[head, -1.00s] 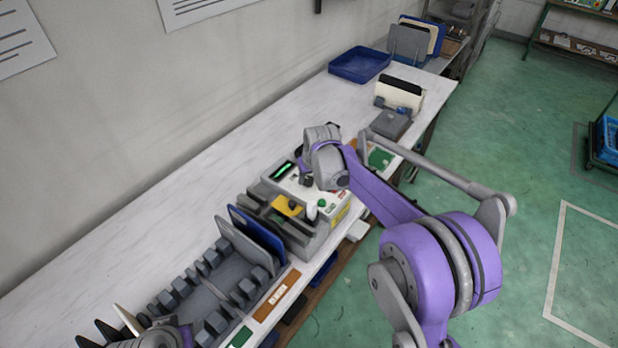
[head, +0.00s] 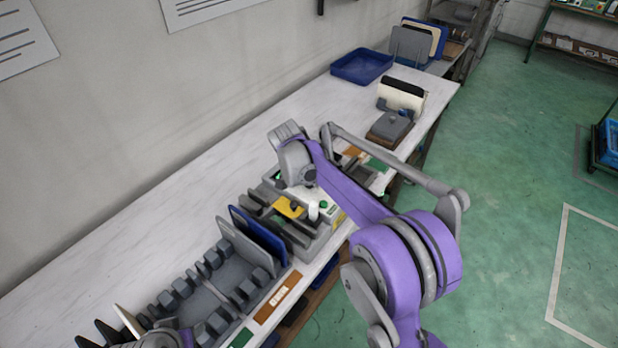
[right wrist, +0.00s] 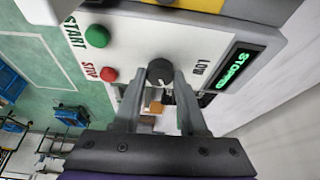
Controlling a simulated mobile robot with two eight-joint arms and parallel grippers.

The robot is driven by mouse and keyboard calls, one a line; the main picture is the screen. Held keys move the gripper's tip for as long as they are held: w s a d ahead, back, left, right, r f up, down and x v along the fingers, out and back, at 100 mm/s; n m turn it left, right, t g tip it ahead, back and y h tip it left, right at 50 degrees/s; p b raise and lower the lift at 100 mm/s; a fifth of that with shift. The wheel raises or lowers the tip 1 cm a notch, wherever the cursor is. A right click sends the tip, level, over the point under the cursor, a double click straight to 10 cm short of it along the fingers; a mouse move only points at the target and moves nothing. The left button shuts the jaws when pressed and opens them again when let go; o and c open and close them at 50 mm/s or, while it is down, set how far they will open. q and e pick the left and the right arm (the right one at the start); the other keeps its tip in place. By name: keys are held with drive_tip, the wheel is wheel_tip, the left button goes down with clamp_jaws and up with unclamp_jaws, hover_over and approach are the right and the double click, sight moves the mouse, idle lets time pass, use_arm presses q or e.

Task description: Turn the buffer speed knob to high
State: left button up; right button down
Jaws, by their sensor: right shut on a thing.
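The buffer speed knob (right wrist: 160,71) is a dark round knob on the white face of the buffer machine's panel (right wrist: 140,37). The word LOW is printed to its right in the right wrist view. My right gripper (right wrist: 160,80) is shut on the knob, one finger on each side. The lit green display (right wrist: 238,66) reads STOPPED. In the head view my right wrist (head: 297,165) covers the knob and most of the panel.
A green START button (right wrist: 98,36) and a red STOP button (right wrist: 109,74) sit left of the knob. A yellow part (head: 288,207) lies on the machine. A rack with blue and grey panels (head: 258,238) stands nearby; a blue tray (head: 362,66) is at the far end.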

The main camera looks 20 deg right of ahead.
use_arm(q)
drive_tip(key=shift+w+r+p, duration=0.2)
drive_tip(key=shift+r+p, duration=0.15)
drive_tip(key=shift+r, duration=0.2)
use_arm(e)
drive_tip(key=m+g, duration=0.1)
drive_tip(key=m, duration=0.3)
drive_tip(key=shift+w+a+m+g+h, duration=0.1)
drive_tip(key=shift+w+m+g+h, duration=0.05)
drive_tip(key=shift+m+g+h, duration=0.2)
drive_tip(key=shift+c, duration=2.2)
unclamp_jaws()
use_arm(q)
drive_tip(key=shift+w+r, duration=0.15)
drive_tip(key=shift+r, duration=0.2)
use_arm(e)
drive_tip(key=v, duration=1)
drive_tip(key=shift+a+r, duration=0.15)
drive_tip(key=shift+r, duration=0.25)
